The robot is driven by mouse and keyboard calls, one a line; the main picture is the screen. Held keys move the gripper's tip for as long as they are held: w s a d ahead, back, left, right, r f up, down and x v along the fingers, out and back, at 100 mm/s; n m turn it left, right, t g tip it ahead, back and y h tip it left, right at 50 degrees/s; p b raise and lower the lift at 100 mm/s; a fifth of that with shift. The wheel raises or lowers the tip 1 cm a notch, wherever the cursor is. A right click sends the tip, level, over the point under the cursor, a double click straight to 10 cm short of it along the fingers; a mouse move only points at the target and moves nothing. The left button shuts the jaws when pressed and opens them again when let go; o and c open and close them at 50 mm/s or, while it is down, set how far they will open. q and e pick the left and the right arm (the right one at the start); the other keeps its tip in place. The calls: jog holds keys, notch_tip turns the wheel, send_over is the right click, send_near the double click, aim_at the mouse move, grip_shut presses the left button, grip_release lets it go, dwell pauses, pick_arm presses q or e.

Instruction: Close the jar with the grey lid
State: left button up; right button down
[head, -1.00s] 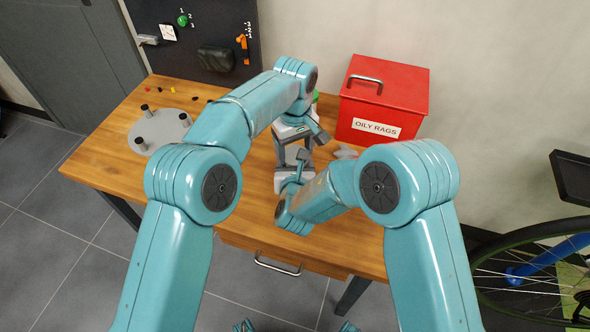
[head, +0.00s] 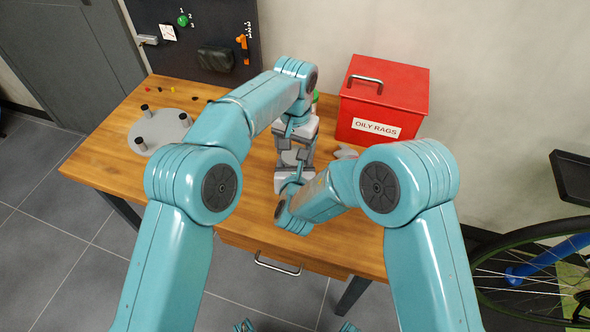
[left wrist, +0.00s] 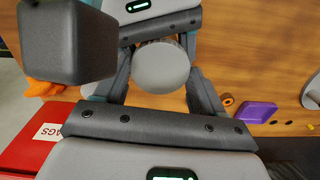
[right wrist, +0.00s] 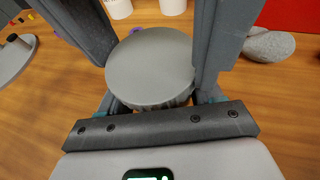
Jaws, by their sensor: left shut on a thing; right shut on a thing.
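The grey lid is a plain round disc seen from above in the left wrist view (left wrist: 162,68) and the right wrist view (right wrist: 150,68). It looks level and covers the jar's mouth; a sliver of the jar (right wrist: 182,102) shows beneath it. How well it is seated is hidden. My right gripper (head: 292,163), low over the table, is shut on the jar. My left gripper (head: 297,148) comes from behind and above, and is shut on the lid. The two grippers are very close together, and their fingers hide most of the jar in the head view.
A round grey stand with black posts (head: 160,132) is at the left. A purple tray (left wrist: 255,112) and orange ring (left wrist: 226,99) lie nearby. The front table strip is clear.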

pick_arm(q)
jog(key=o, duration=1.2)
jog(key=shift+c, duration=0.2)
jog(key=shift+r, duration=2.3)
jog(key=shift+c, duration=0.3)
